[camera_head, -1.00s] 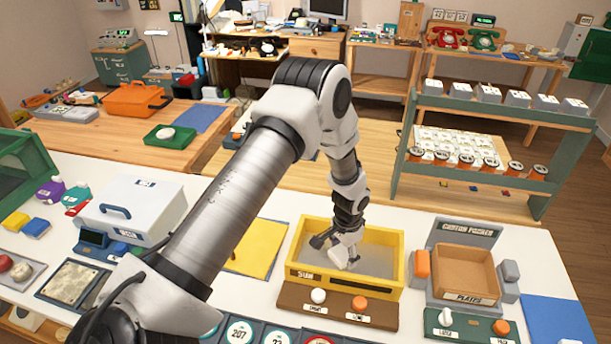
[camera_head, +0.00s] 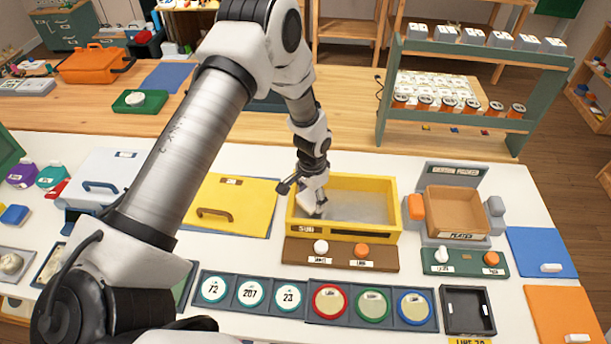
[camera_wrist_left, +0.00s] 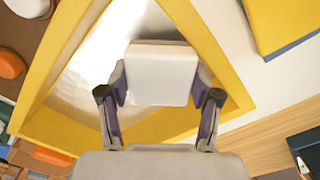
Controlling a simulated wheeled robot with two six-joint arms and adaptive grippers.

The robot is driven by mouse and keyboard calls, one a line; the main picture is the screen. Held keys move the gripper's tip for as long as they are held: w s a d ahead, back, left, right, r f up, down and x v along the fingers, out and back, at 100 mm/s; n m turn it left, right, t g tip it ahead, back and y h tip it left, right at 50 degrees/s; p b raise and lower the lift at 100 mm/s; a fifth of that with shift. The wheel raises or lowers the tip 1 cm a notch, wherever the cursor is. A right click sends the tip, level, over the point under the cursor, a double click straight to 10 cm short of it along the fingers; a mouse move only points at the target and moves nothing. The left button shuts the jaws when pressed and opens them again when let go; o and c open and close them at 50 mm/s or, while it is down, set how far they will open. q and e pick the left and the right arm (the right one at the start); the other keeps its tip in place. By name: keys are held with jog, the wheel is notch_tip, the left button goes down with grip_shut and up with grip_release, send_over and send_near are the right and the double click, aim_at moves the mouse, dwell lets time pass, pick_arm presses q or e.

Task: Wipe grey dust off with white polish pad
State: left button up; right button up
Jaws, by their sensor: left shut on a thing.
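My left gripper (camera_head: 317,203) reaches down into a yellow-walled tray (camera_head: 366,184) near its left end. In the left wrist view the gripper (camera_wrist_left: 160,82) is shut on a white block-shaped pad (camera_wrist_left: 160,72), with one finger on each side. The pad is over the tray floor; I cannot tell whether it touches it. The tray floor (camera_head: 362,208) looks grey in the head view and shiny silver with pale patches in the wrist view (camera_wrist_left: 98,70). I cannot make out separate dust there. My right gripper is not in view.
A brown panel with a white and an orange knob (camera_head: 361,251) sits in front of the tray. A yellow lid-like board with a handle (camera_head: 240,192) lies to its left. A wooden box labelled PLATES (camera_head: 455,210) stands right. Round dials (camera_head: 330,301) line the front.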

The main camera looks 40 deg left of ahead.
pick_arm(q)
jog(key=r+p, duration=0.1)
jog(key=r, duration=0.2)
jog(key=shift+d+r+p, duration=0.1)
jog(key=shift+d+p, duration=0.1)
jog(key=shift+p, duration=0.15)
notch_tip(320, 180, up, 2)
jog(key=shift+a+r+p, duration=0.1)
jog(key=shift+a+p, duration=0.05)
jog(key=shift+p, duration=0.7)
jog(key=shift+r+p, duration=0.35)
jog(key=shift+r, duration=0.15)
jog(key=shift+f, duration=0.1)
